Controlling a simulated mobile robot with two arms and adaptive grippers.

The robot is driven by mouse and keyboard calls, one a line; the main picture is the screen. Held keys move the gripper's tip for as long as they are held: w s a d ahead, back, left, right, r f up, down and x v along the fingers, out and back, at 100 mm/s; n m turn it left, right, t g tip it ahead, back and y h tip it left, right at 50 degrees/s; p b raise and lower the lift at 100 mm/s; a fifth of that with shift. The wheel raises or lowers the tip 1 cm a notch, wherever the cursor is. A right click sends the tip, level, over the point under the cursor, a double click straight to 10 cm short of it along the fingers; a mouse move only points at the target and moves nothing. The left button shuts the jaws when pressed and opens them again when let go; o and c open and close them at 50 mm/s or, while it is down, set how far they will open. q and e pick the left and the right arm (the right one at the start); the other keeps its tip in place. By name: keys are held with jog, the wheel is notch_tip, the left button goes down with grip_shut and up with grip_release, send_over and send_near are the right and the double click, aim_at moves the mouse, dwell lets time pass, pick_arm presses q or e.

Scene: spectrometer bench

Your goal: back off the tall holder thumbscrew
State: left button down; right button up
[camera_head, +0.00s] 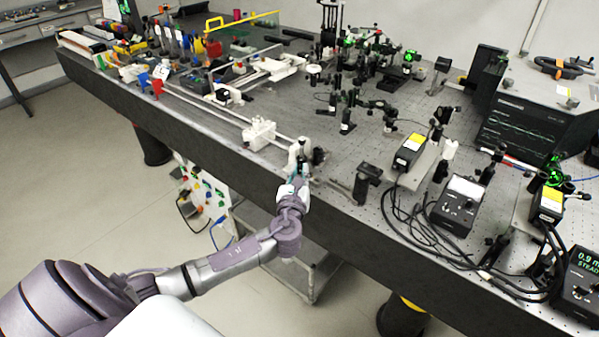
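My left arm comes in from the lower left. Its gripper (297,178) is at the bench's front edge, just in front of a small white upright holder (299,153) at the near end of a long rail. A dark knob-like part (318,156) sits at the right side of this holder. The gripper's fingers are too small and overlapped by the holder to show whether they are open, shut or touching it. I cannot make out which part is the tall holder's thumbscrew. My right gripper is not in view.
The dark optical bench (210,125) runs diagonally across the view. A white block (259,134) sits on the rail to the left. A black post mount (365,182) stands right of the gripper, with cables (405,220) and a meter box (459,205) beyond.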

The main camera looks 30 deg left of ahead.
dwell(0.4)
pick_arm(q)
jog(key=n+b, duration=0.2)
jog(key=n, duration=0.2)
jog(key=shift+f+n, duration=0.15)
jog(key=shift+n, duration=0.15)
jog(key=n+b, duration=0.3)
jog(key=n, duration=0.3)
jog(key=shift+d, duration=0.1)
jog(key=n+b, duration=0.1)
jog(key=n, duration=0.5)
jog(key=shift+b, duration=0.35)
jog(key=n, duration=0.4)
jog(key=shift+r+n+b, duration=0.25)
jog(key=shift+n+b, duration=0.05)
jog(key=shift+b, duration=0.1)
jog(key=shift+n, duration=0.3)
jog(key=c, duration=1.1)
grip_release()
